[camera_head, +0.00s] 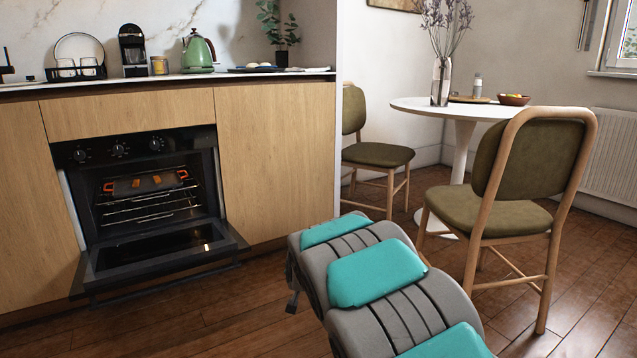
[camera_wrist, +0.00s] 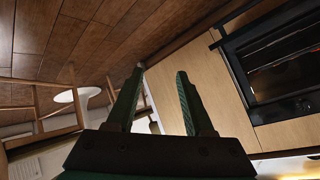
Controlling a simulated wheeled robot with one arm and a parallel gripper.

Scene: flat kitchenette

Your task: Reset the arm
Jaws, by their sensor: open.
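My arm shows in the head view as grey links with teal pads, reaching up from the bottom toward the oven side. Its end is hidden behind the links there. In the wrist view my gripper (camera_wrist: 158,82) is open, with two dark green fingers apart and nothing between them. The fingers point toward the wooden floor and the cabinet base, and they touch nothing that I can see.
The oven (camera_head: 150,200) stands with its door (camera_head: 160,262) lowered and a tray (camera_head: 146,184) on a rack inside. Two chairs (camera_head: 535,160) (camera_head: 378,154) stand by a round white table (camera_head: 420,108) at right. Wooden floor (camera_head: 190,325) is clear before the oven.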

